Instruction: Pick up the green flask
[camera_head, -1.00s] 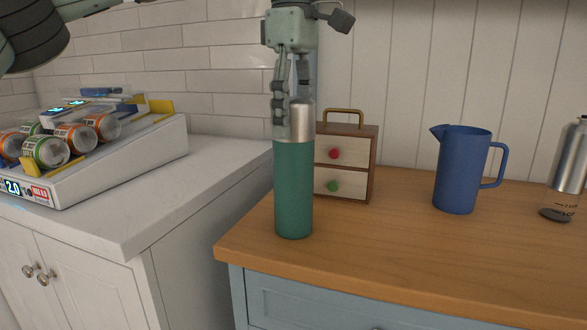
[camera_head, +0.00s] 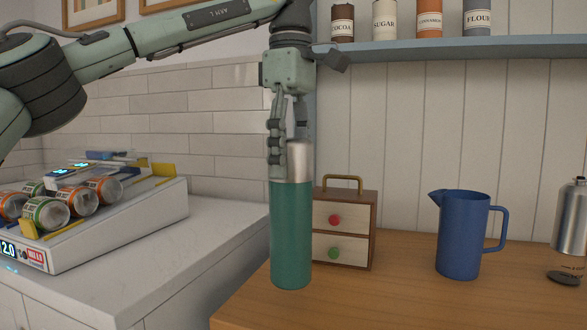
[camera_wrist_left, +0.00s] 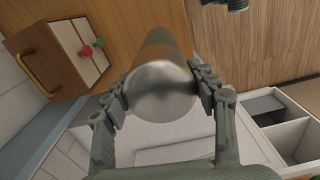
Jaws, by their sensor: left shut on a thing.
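The green flask (camera_head: 291,235) has a teal body and a silver top. It is upright at the left end of the wooden counter, in front of the small drawer box. My left gripper (camera_head: 290,150) points down from above and is shut on the flask's silver top. The flask's base appears slightly above the counter in the head view, though the gap is hard to judge. In the left wrist view the silver top (camera_wrist_left: 160,90) sits between both fingers and hides most of the body. My right gripper is out of view.
The drawer box (camera_head: 345,228) stands close behind the flask, to its right. A shelf (camera_head: 450,50) with canisters is above.

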